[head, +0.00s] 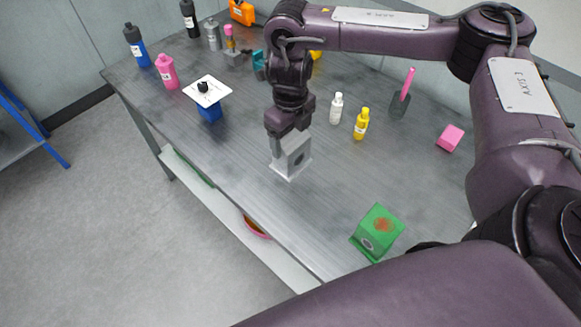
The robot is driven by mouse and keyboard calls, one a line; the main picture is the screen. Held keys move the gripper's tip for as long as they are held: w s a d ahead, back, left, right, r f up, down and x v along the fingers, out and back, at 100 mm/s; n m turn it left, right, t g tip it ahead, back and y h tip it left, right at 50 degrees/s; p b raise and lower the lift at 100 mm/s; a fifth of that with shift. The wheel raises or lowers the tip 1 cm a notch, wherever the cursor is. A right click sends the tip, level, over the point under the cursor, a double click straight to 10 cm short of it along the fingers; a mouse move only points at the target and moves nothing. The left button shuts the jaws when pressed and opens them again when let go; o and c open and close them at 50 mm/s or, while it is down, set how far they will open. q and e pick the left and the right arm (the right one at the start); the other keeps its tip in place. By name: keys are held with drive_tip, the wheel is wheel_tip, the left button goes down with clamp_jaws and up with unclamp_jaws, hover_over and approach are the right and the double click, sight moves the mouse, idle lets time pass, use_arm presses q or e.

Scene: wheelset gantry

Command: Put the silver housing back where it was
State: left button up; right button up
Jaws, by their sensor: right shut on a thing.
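The silver housing (291,160) is a light grey block with a dark round bore in its side and a flat base flange. It is in the middle of the head view, over the grey table. My right gripper (289,138) points down and is shut on the top of the silver housing. I cannot tell whether the housing's base touches the table or is slightly above it. My left gripper is not in view.
A green housing (380,228) with a rusty patch stands at the front right. A blue block with a white plate (207,92) stands left. White (336,108) and yellow (361,124) bottles and a pink block (451,138) are right. The table (245,205) is clear between.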

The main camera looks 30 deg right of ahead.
wheel_tip(320, 180, down, 8)
drive_tip(key=shift+r+b, duration=0.25)
drive_tip(key=shift+b, duration=0.35)
wheel_tip(320, 180, down, 3)
drive_tip(key=shift+r+b, duration=0.1)
drive_tip(key=shift+b, duration=0.35)
drive_tip(key=shift+f, duration=0.45)
drive_tip(key=shift+f, duration=0.2)
drive_tip(key=o, duration=1.4)
drive_tip(key=shift+o, duration=0.2)
